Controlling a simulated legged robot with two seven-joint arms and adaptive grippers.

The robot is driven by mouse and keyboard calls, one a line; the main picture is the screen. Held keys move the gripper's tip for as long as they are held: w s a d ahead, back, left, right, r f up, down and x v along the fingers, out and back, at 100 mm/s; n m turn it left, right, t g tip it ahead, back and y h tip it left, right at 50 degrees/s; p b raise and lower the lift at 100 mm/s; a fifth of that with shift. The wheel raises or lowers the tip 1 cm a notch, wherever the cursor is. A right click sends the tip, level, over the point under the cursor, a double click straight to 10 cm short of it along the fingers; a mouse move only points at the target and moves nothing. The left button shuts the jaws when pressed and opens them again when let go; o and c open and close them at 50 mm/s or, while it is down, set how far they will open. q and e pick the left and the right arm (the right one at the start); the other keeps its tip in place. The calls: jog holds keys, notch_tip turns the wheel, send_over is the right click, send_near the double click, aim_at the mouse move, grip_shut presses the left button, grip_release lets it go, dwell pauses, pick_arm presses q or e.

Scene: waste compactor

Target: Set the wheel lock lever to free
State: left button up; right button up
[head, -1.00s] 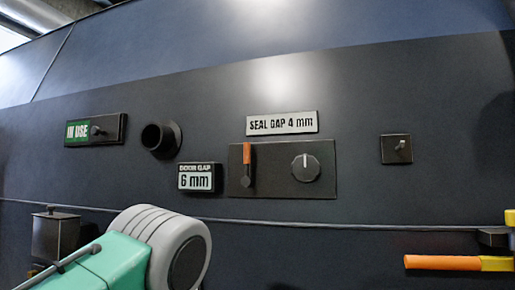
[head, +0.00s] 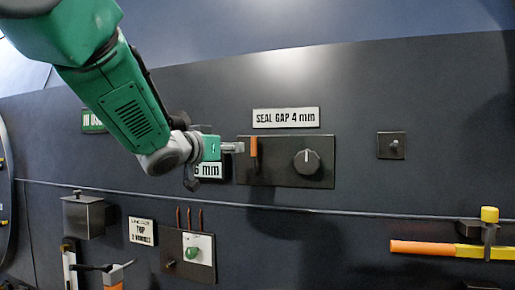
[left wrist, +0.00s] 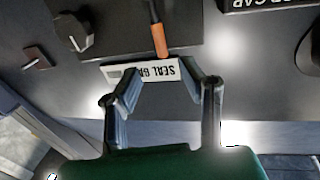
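A small lever with an orange handle (head: 253,147) points up on the left of a dark panel (head: 280,174) that also carries a round knob. No label reading wheel lock is legible, so I cannot tell if this is the task's lever. My left gripper (head: 238,147) is at the panel's upper left edge, close beside the handle, and partly hides the panel. In the left wrist view the gripper (left wrist: 163,73) is open with its fingers apart, and the orange handle (left wrist: 159,40) lies just beyond the tips. Contact is not clear. My right gripper is not in view.
The knob (head: 307,161) sits right of the lever, under the SEAL GAP 4 mm sign (head: 286,117). A yellow and orange bar handle (head: 425,248) sticks out at lower right. A box (head: 84,216) and a small lower panel (head: 188,254) are at lower left.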

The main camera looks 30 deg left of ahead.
aim_at(252, 147)
pick_arm(q)
jog(key=w+p, duration=0.1)
jog(key=w, duration=1.1)
jog(key=shift+a, duration=0.2)
